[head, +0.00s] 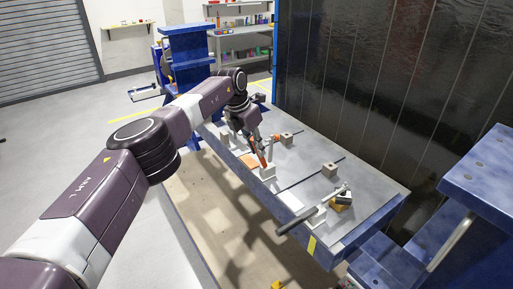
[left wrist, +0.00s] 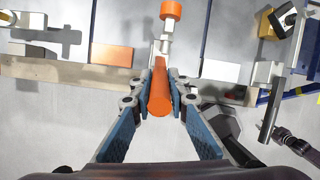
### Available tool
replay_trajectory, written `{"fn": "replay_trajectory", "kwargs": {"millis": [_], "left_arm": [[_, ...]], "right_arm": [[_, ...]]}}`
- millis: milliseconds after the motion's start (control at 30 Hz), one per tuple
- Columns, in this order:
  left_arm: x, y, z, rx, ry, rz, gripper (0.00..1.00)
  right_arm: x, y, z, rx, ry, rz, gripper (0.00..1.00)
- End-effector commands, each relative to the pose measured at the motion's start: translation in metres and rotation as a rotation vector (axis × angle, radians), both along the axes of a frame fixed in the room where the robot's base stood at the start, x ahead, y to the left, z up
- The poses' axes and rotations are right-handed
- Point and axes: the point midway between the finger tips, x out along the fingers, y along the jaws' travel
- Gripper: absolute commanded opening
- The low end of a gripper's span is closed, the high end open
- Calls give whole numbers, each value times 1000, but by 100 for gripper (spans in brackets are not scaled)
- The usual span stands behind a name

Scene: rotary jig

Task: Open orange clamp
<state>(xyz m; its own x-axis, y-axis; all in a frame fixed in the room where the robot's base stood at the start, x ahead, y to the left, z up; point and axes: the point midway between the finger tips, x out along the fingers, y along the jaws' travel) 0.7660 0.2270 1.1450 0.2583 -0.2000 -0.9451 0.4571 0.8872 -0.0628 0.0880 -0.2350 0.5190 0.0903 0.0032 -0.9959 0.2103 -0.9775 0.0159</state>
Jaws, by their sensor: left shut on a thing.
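The orange clamp (head: 264,160) stands near the front edge of the grey jig table, with its orange handle raised at a slant above a pale base block. In the left wrist view its orange handle (left wrist: 160,90) runs lengthwise between my fingers, and an orange tip shows beyond it. My left gripper (head: 257,142) is shut on this handle; its blue-padded fingers (left wrist: 160,105) lie on both sides of it.
A second clamp with a dark handle (head: 297,222) stands on the table's near right part, its handle jutting past the front edge. Small blocks (head: 329,169) stand along the table (head: 370,195). A blue frame (head: 470,185) is at right, and a dark panel (head: 350,80) stands behind.

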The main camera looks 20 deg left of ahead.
Motion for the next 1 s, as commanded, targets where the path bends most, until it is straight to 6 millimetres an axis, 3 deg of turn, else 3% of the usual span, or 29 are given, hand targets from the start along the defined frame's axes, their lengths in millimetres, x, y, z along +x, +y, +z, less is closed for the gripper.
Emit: {"fn": "replay_trajectory", "kwargs": {"millis": [33, 67, 200, 467, 633, 767, 1000], "left_arm": [[1, -1, 1, -2, -6, -2, 0], [1, -1, 1, -2, -6, -2, 17], [1, -1, 1, -2, -4, -2, 33], [0, -1, 1, -2, -2, -1, 33], [-2, 2, 11, -2, -3, -2, 33], [-7, 7, 29, -1, -4, -2, 33], [-20, 16, 79, -2, -6, -2, 33]], "right_arm": [[-1, 4, 0, 5, 1, -1, 31], [-1, 6, 0, 7, 1, 0, 31], [-1, 9, 0, 10, 1, 2, 31], [0, -2, 0, -2, 0, 5, 31], [1, -3, 0, -3, -2, 4, 31], [1, -2, 0, -2, -1, 4, 31], [1, -1, 0, -1, -2, 3, 31]]}}
